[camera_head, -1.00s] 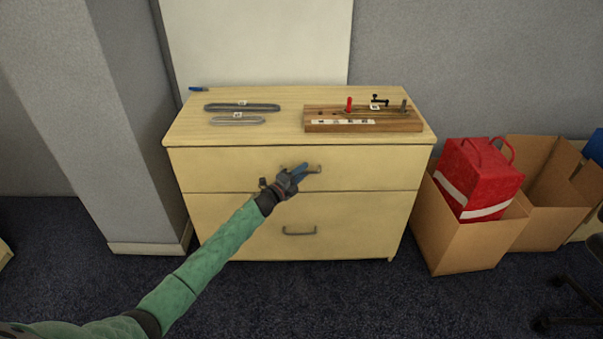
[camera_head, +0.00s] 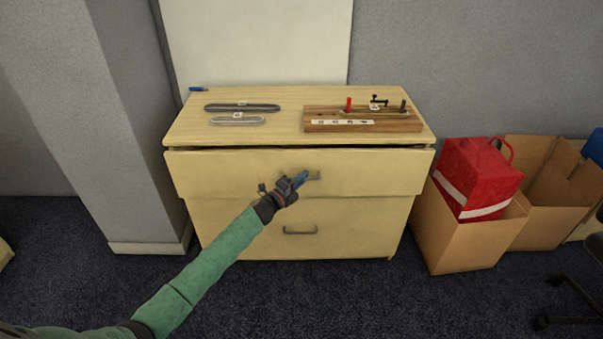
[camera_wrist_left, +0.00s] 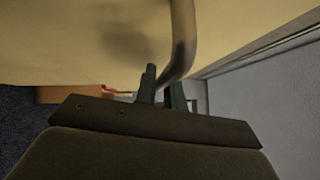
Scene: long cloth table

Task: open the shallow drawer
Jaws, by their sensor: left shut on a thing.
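The shallow drawer (camera_head: 230,172) is the upper drawer of a pale wooden cabinet (camera_head: 190,128). It stands slightly out, with a dark gap along its top edge. Its metal handle (camera_head: 314,175) is partly hidden by my left gripper (camera_head: 301,179). In the left wrist view the gripper's fingers (camera_wrist_left: 161,92) are shut on the bar of the handle (camera_wrist_left: 182,40). The deeper lower drawer (camera_head: 240,225) is closed, with its own handle (camera_head: 300,231) free. My right gripper does not show.
On the cabinet top lie two grey looped objects (camera_head: 242,107), a blue pen-like item (camera_head: 198,89) and a wooden board with levers (camera_head: 362,119). Cardboard boxes (camera_head: 465,240) and a red bag (camera_head: 477,175) stand at the right. Dark carpet (camera_head: 300,295) in front is clear.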

